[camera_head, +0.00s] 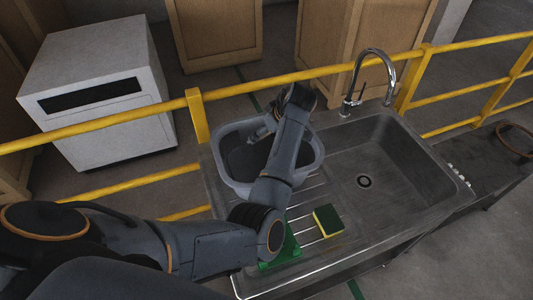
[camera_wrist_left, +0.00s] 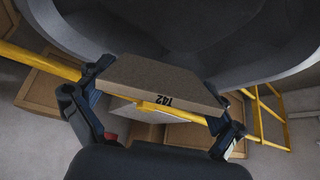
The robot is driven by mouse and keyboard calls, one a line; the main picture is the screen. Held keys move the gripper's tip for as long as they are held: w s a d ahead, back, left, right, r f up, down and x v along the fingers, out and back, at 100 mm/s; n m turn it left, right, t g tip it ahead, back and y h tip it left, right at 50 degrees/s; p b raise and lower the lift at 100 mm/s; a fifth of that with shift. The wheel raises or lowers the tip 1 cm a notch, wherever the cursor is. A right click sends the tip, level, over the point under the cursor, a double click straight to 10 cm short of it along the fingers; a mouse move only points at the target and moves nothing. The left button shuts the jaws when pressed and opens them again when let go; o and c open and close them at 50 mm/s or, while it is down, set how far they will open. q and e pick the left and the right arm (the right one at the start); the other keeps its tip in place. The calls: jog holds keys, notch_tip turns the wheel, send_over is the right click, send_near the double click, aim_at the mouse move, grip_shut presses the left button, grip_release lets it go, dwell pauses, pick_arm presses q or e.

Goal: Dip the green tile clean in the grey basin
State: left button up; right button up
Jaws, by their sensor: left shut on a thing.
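My left gripper (camera_head: 263,131) reaches over the grey basin (camera_head: 222,172), whose inside looks dark. In the left wrist view the gripper (camera_wrist_left: 158,97) is shut on a flat tile (camera_wrist_left: 150,78), one finger at each end. The tile's visible face is brownish grey with an upside-down dark number on it; no green shows on this side. The basin's curved wall (camera_wrist_left: 110,38) fills the top of that view, beyond the tile. In the head view the tile is mostly hidden by my wrist, so I cannot tell its height over the basin floor. My right gripper is out of view.
The basin stands on the ribbed drainboard (camera_head: 312,190) left of the sink bowl (camera_head: 395,160) and faucet (camera_head: 373,52). A yellow-green sponge (camera_head: 328,221) and a green object (camera_head: 284,252), partly hidden by my arm, lie in front. A yellow railing (camera_head: 258,84) runs behind.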

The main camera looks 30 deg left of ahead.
pick_arm(q)
jog(key=shift+r, duration=0.1)
notch_tip(320, 180, up, 3)
jog(key=p, duration=0.2)
jog(key=shift+p, duration=0.35)
jog(key=shift+b, duration=0.3)
jog(key=shift+r, duration=0.5)
jog(key=shift+f, duration=0.1)
